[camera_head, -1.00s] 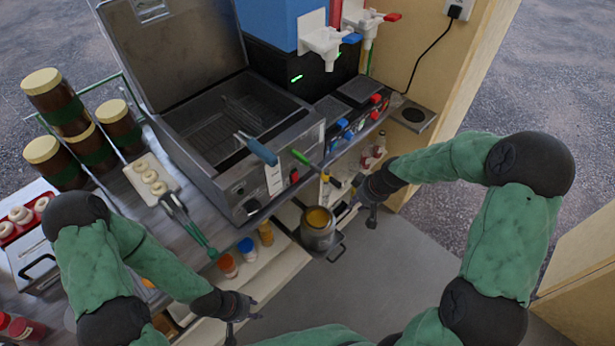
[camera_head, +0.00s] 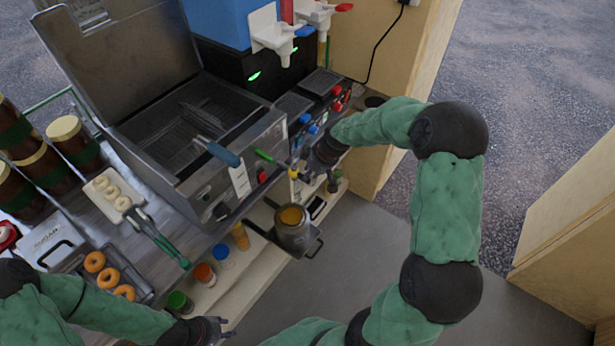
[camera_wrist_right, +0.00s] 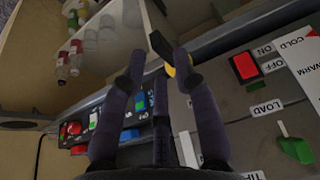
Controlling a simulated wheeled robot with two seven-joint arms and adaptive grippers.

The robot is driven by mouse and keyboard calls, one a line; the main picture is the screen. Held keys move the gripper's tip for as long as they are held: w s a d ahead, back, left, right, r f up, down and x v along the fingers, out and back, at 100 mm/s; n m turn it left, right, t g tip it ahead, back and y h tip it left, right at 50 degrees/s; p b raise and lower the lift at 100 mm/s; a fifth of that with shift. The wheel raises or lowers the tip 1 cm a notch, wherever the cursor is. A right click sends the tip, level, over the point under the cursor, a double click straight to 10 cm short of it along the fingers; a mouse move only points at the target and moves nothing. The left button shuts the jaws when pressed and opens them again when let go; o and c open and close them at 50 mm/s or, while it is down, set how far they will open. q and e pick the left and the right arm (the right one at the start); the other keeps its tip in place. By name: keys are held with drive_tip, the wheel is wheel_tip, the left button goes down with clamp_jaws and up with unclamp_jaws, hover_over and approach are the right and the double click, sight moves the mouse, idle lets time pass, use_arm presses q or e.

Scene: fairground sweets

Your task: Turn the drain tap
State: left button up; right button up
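The drain tap (camera_wrist_right: 169,70) shows as a small yellow part with a dark piece on the fryer's front in the right wrist view. It also shows as a yellow spot in the head view (camera_head: 293,172). The steel fryer (camera_head: 262,150) has its lid up. Contact cannot be told. My left gripper (camera_head: 224,328) is open and empty at the bottom of the head view, low before the counter.
A pot with yellow contents (camera_head: 293,232) is below the fryer's front. Bottles (camera_wrist_right: 75,55) stand on a shelf.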

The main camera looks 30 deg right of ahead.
sight(302, 177)
drive_tip(key=shift+x, duration=1.5)
clamp_jaws()
